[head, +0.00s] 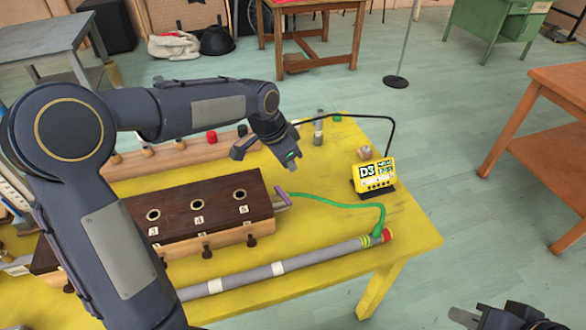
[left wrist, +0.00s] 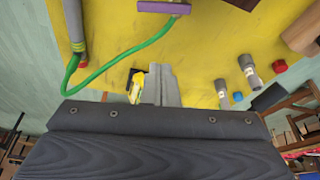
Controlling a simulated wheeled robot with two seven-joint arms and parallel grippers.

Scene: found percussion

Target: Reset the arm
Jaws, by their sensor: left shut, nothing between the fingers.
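My left arm comes in from the left in the head view. Its gripper (head: 291,157) is over the yellow table, above the area right of the dark wooden box and left of the small yellow display. In the left wrist view its grey fingers (left wrist: 166,85) are together with nothing between them. My right gripper (head: 490,318) shows only in part at the bottom right corner of the head view, clear of the table; I cannot tell how its fingers stand.
The yellow table (head: 330,270) holds a dark-topped wooden box (head: 180,205) with holes, a long grey tube (head: 310,261), a green cable (head: 335,203) and a yellow display (head: 375,173). Small grey cylinders stand near its far edge. Open floor lies to the right.

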